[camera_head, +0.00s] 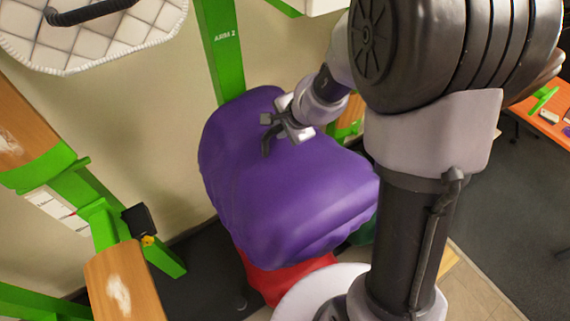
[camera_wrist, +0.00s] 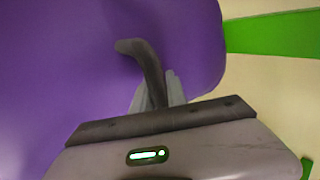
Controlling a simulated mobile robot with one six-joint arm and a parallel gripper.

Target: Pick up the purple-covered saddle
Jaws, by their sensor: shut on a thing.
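The purple-covered saddle (camera_head: 290,195) is in the middle of the head view, below and beside my arm. In the wrist view the purple cover (camera_wrist: 70,60) fills the left and middle. My gripper (camera_head: 268,135) is at the upper part of the saddle, shut on it. In the wrist view my gripper (camera_wrist: 135,48) shows a dark, hooked finger against the purple cover. The exact spot where the fingers grip is hidden.
A green post (camera_head: 220,50) stands behind the saddle. A red thing (camera_head: 285,278) shows beneath it. A white quilted pad (camera_head: 95,35) hangs at the upper left. Green frames with wooden boards (camera_head: 125,285) stand at the left. An orange table (camera_head: 548,115) is at the far right.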

